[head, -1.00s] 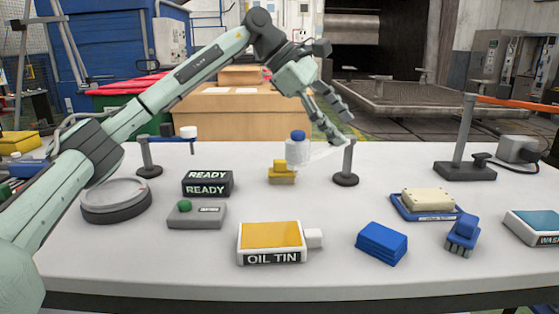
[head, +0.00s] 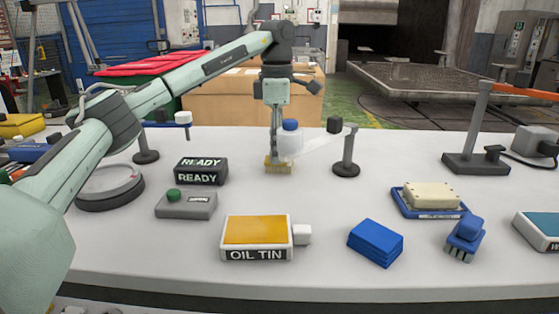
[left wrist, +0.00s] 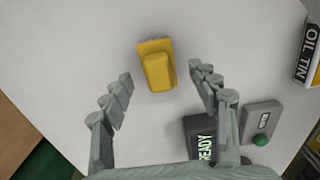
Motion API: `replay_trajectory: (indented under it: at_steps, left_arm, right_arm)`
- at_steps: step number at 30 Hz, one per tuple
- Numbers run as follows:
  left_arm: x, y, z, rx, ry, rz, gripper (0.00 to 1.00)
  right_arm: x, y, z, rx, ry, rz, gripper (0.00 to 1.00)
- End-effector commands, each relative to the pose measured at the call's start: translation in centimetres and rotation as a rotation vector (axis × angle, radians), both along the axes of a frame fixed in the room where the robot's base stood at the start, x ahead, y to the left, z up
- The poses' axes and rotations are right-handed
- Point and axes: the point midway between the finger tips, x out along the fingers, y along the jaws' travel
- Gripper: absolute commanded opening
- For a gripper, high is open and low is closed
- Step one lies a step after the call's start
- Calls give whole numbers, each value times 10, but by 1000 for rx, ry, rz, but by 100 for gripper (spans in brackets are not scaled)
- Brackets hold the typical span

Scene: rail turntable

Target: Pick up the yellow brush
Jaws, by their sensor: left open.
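The yellow brush (head: 279,168) stands on the white table behind the oil tin, its upper part mostly hidden by my left gripper in the head view. In the left wrist view the brush (left wrist: 158,70) shows whole, with a yellow block handle on a flat yellow base. My left gripper (head: 275,150) points down at the brush. In the left wrist view its open fingers (left wrist: 161,74) are on either side of the brush, with gaps on both sides. I cannot tell the exact height of the fingertips. My right gripper is not in view.
A blue-capped clear bottle (head: 290,142) is close beside the gripper, near a dark post stand (head: 347,160). The READY sign (head: 201,171), grey button box (head: 186,205) and oil tin (head: 255,238) are nearer. Blue blocks (head: 376,243) lie front right.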

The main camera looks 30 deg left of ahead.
Motion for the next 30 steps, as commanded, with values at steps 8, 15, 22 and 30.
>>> replay_trajectory:
  at_steps: [8,15,22,30]
  left_arm:
    - [0,0,-15,0,-1,0,60]
    - [0,0,-15,-1,-1,0,44]
    - [0,0,-15,-2,-1,0,16]
    - [0,0,-15,-1,-2,0,6]
  right_arm:
    - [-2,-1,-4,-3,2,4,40]
    - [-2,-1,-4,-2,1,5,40]
    - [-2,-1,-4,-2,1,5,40]
    - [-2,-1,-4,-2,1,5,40]
